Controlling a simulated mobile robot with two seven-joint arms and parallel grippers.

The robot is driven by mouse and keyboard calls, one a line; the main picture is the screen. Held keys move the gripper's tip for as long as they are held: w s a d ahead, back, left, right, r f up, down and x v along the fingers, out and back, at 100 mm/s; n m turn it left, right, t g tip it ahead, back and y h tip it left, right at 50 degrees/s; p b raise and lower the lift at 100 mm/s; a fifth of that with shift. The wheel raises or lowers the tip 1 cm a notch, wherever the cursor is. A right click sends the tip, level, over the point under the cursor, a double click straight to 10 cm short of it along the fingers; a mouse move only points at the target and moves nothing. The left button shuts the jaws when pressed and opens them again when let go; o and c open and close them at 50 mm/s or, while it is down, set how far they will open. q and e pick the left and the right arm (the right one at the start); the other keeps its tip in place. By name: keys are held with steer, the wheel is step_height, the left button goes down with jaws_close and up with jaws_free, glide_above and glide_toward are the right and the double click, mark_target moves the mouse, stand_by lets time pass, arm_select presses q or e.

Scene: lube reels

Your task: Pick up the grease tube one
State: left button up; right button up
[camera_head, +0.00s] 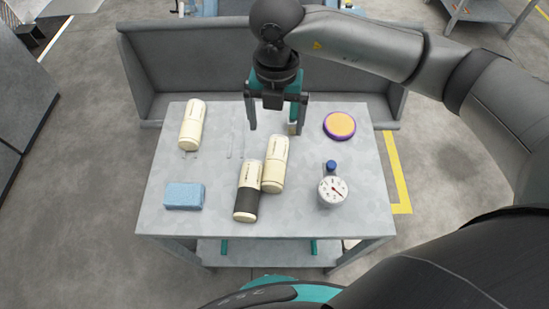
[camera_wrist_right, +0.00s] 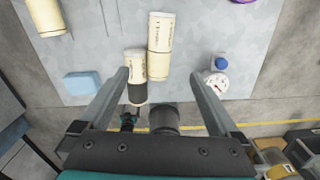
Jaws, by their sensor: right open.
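Three cream cylindrical tubes lie on the grey table (camera_head: 220,226); I cannot tell which is grease tube one. One cream tube (camera_head: 192,125) lies at the back left, another (camera_head: 273,163) lies in the middle. A tube with a dark lower half (camera_head: 247,190) lies beside the middle tube, slightly nearer the front. My right gripper (camera_head: 274,126) points down, open and empty, at the back of the middle tube. In the right wrist view the middle tube (camera_wrist_right: 160,45) and dark-ended tube (camera_wrist_right: 136,66) show near and between the fingers (camera_wrist_right: 158,75). My left gripper is not in view.
A blue sponge-like block (camera_head: 184,196) lies at the front left. A round white dial gauge (camera_head: 332,190) with a blue knob stands right of the tubes. A purple-rimmed orange disc (camera_head: 340,125) lies at the back right. A grey bench (camera_head: 190,55) stands behind the table.

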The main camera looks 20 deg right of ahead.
mark_target(276, 156)
step_height(276, 156, down, 9)
steer(key=shift+f+b, duration=0.2)
steer(key=shift+b, duration=0.3)
steer(key=f+b, duration=0.1)
steer(key=f, duration=0.4)
steer(key=shift+w, duration=0.2)
jaws_close()
stand_by(0.3)
